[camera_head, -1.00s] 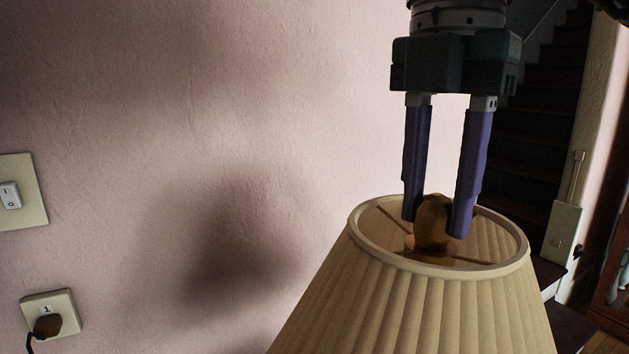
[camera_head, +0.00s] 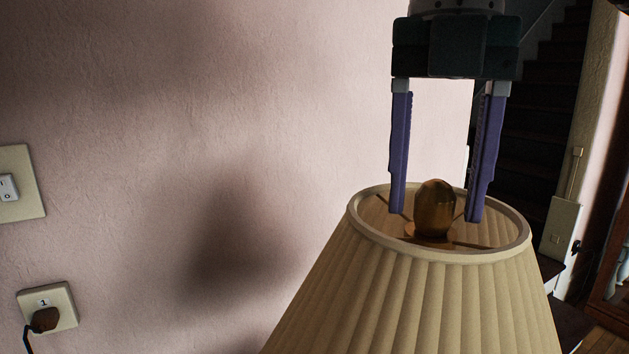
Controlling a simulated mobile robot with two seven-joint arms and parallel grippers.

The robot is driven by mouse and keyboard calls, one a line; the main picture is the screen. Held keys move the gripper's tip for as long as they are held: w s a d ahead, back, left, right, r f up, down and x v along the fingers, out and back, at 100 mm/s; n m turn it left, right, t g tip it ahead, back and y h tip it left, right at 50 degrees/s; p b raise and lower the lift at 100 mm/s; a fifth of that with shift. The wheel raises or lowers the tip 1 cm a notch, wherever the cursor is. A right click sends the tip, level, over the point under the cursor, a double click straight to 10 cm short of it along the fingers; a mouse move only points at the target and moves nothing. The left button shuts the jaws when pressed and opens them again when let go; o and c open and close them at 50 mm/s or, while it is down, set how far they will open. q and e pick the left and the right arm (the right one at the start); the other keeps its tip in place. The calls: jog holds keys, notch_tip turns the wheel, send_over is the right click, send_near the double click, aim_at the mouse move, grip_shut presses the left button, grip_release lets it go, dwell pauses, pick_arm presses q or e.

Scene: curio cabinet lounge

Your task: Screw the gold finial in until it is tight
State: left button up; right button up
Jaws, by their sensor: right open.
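The gold finial (camera_head: 434,208) is a rounded knob standing upright at the centre of the lampshade's top opening. Below it a gold disc and thin spokes show inside the shade. The lampshade (camera_head: 420,305) is cream and pleated, with a round rim. My right gripper (camera_head: 436,214) points straight down from above with its two purple fingers spread apart. One finger is on each side of the finial, with visible gaps between. The fingertips reach to about the finial's lower half, within the rim. My left gripper is not in view.
A pink wall fills the left and middle, with a light switch (camera_head: 8,187) and a socket with a brown plug (camera_head: 45,318) in it. Dark stairs (camera_head: 541,110) rise behind on the right. A glazed cabinet (camera_head: 612,285) stands at the right edge.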

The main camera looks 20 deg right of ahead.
jog(key=n+b, duration=0.1)
jog(key=n, duration=1.1)
jog(key=shift+b, duration=0.4)
jog(key=n, duration=0.6)
jog(key=shift+b, duration=0.35)
jog(key=n, duration=0.6)
jog(key=shift+c, duration=0.2)
grip_shut()
